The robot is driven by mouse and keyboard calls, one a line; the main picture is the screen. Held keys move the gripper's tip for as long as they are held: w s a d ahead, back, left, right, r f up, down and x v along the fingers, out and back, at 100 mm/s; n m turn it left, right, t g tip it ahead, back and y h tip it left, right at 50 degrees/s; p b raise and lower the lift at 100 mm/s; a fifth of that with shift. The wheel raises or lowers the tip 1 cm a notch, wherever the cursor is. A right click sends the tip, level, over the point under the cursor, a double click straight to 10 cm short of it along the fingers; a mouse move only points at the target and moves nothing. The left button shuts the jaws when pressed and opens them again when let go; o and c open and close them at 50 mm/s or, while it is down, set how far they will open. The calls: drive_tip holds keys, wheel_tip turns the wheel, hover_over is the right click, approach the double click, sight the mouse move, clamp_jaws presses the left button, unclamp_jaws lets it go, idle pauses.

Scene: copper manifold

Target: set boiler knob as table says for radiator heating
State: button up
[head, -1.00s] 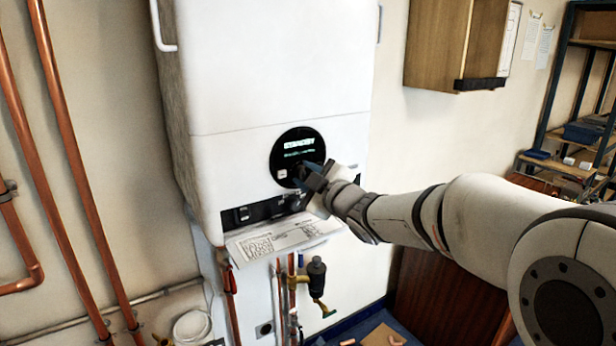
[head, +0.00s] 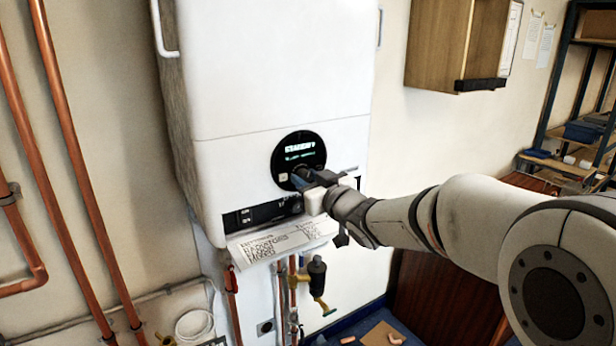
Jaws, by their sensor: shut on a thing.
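The white boiler (head: 270,70) hangs on the wall. Its round black display (head: 298,152) shows a bright word that looks like "STANDBY", with a smaller line below too blurred to read. My gripper (head: 306,180) is at the lower right of the display, shut on the boiler knob, which its fingers and body mostly hide. A white card with a printed table (head: 283,240) juts out below the control strip (head: 258,214). Its small print cannot be read for certain here.
Copper pipes (head: 72,150) run down the wall at left. Valves and a dark-topped fitting (head: 317,270) hang below the boiler. A wooden cabinet (head: 440,45) is at upper right, and a shelf rack (head: 570,90) stands at far right.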

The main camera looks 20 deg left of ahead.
drive_tip(key=m+p, duration=0.1)
drive_tip(key=m, duration=0.3)
drive_tip(key=shift+m+p, duration=0.3)
drive_tip(key=shift+f+m+p, duration=0.1)
drive_tip(key=shift+m+p, duration=0.55)
drive_tip(key=shift+m, duration=1.35)
drive_tip(key=shift+s, duration=0.1)
drive_tip(key=o, duration=0.7)
drive_tip(key=b+v, duration=0.2)
drive_tip(key=v, duration=0.6)
